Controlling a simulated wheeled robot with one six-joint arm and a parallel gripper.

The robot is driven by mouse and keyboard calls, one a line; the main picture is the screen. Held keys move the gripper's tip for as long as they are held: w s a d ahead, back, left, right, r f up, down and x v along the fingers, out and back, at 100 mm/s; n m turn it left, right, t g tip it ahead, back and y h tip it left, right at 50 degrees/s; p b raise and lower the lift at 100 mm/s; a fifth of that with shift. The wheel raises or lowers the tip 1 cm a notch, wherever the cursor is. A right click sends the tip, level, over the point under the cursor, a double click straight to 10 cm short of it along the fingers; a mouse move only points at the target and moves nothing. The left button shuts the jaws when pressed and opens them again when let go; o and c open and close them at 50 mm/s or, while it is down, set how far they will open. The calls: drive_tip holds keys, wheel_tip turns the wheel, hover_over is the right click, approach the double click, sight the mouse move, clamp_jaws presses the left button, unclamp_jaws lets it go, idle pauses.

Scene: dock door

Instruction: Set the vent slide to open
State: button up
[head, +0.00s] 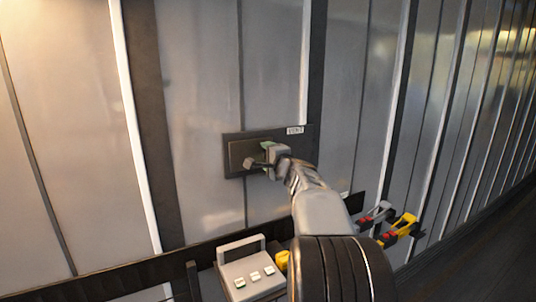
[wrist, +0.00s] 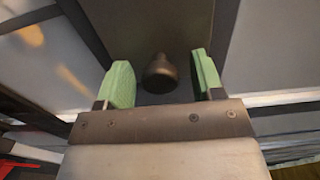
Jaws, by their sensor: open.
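The vent slide is a dark plate (head: 240,153) on the grey wall in the head view, with a small label (head: 295,130) at its upper right whose text is too small to read. A dark round knob (head: 249,163) sticks out of the plate. My gripper (head: 258,157) is at the plate, partly covering its right side. In the wrist view the knob (wrist: 159,74) stands between the two green fingertips of my gripper (wrist: 161,82), with a gap on each side. The jaws are open and hold nothing.
Below the plate, a light box with several buttons (head: 252,275) stands at a dark rail (head: 130,272). A yellow clamp-like thing (head: 403,226) and a grey one (head: 378,213) are at the lower right. Dark upright ribs divide the wall. Floor shows at the far right.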

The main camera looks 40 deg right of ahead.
drive_tip(key=shift+c, duration=0.2)
drive_tip(key=shift+w, duration=0.1)
clamp_jaws()
idle(0.4)
